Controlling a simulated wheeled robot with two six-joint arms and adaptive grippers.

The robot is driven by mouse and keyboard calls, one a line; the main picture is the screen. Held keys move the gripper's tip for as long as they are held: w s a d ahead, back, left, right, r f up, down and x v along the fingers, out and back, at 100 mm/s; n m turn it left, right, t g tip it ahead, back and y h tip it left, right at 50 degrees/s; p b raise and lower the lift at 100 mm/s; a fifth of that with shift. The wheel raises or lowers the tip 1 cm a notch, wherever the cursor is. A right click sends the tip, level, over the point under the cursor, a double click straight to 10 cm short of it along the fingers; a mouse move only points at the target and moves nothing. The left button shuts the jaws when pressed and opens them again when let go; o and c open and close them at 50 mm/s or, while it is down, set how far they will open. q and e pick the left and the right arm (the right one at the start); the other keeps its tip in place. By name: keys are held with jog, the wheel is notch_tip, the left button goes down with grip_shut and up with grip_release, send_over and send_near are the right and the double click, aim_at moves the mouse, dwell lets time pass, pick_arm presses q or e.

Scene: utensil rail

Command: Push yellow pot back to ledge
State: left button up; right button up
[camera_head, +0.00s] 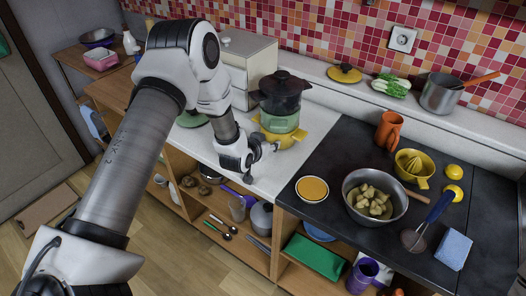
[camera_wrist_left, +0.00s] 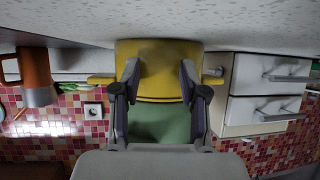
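The yellow pot (camera_head: 292,139) stands on the white counter. A green pot (camera_head: 280,123) and a dark lidded pot (camera_head: 281,93) are stacked on top of it. My left gripper (camera_head: 257,150) is low over the counter, just in front of the yellow pot. In the left wrist view, which is upside down, the yellow pot (camera_wrist_left: 160,55) fills the middle, with the green pot (camera_wrist_left: 160,124) beyond it. The left fingers (camera_wrist_left: 158,76) are spread apart with nothing clamped between them. Whether they touch the pot I cannot tell. My right gripper is not in view.
The white ledge (camera_head: 312,68) runs along the tiled wall behind, bearing a yellow-and-black lid (camera_head: 345,74), green vegetables (camera_head: 391,86) and a steel pot (camera_head: 440,93). A white drawer cabinet (camera_head: 248,60) stands left of the stack. The dark counter at right holds an orange jug (camera_head: 390,130) and a bowl (camera_head: 372,197).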

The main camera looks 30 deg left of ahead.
aim_at(271, 136)
pick_arm(q)
jog(key=shift+w, duration=0.6)
jog(key=shift+w+a+b, duration=0.15)
jog(key=shift+w+b, duration=0.7)
jog(key=shift+w, duration=0.75)
jog(key=shift+w+a+b, duration=0.15)
jog(key=shift+w+b, duration=1.1)
jog(key=shift+w, duration=1.35)
jog(key=shift+w+a+b, duration=0.1)
jog(key=shift+w+b, duration=0.9)
jog(key=shift+w, duration=0.9)
jog(key=shift+w+f+b, duration=0.1)
jog(key=shift+w+b, duration=0.6)
jog(key=shift+w, duration=0.05)
jog(key=shift+w+a+b, duration=0.15)
jog(key=shift+w+b, duration=1)
jog(key=shift+w, duration=0.6)
